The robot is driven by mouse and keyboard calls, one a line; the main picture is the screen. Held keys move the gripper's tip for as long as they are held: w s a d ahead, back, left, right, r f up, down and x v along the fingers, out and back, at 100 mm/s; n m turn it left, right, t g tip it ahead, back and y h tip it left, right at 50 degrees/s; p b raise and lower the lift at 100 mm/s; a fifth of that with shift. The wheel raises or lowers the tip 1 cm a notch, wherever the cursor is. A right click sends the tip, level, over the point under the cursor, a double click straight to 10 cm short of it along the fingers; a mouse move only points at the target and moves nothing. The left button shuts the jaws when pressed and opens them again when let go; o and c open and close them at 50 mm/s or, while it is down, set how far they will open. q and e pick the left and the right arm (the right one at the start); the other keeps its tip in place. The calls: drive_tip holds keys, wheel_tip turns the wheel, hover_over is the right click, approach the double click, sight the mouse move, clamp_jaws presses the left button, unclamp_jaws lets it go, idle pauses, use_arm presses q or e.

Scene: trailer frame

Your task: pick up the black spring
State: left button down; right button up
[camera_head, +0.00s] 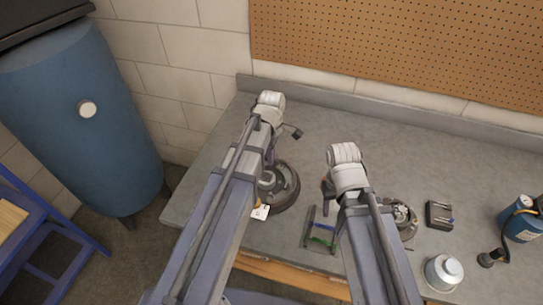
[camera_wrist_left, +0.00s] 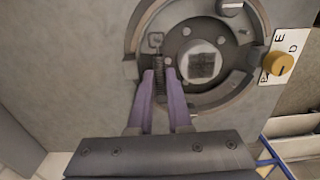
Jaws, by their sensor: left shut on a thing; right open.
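The black spring (camera_wrist_left: 158,68) is a small dark coil in the left wrist view. It stands lengthwise at the left of the round hub, over the brake assembly (camera_wrist_left: 222,98). My left gripper (camera_wrist_left: 160,78) is shut on the spring, with its two purple fingers on either side of the coil. I cannot tell whether the spring is clear of the plate. In the head view the brake assembly (camera_head: 287,188) is partly hidden by my left arm, and the spring cannot be made out. My right gripper (camera_head: 328,187) is open, mostly hidden by its wrist, near the bench middle.
A second brake assembly (camera_head: 404,214) lies right of my right arm. A tray with green content (camera_head: 320,232) lies between the arms. A dark box (camera_head: 439,215), a silver can (camera_head: 443,272) and a blue canister (camera_head: 522,222) stand at the right. The back of the grey bench (camera_head: 400,150) is clear.

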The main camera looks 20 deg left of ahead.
use_arm(q)
wheel_tip(320, 180, up, 7)
drive_tip(key=p, duration=0.6)
drive_tip(key=shift+r, duration=0.2)
drive_tip(key=shift+r+p, duration=1.35)
drive_tip(key=shift+p, duration=0.15)
drive_tip(key=shift+f, duration=0.15)
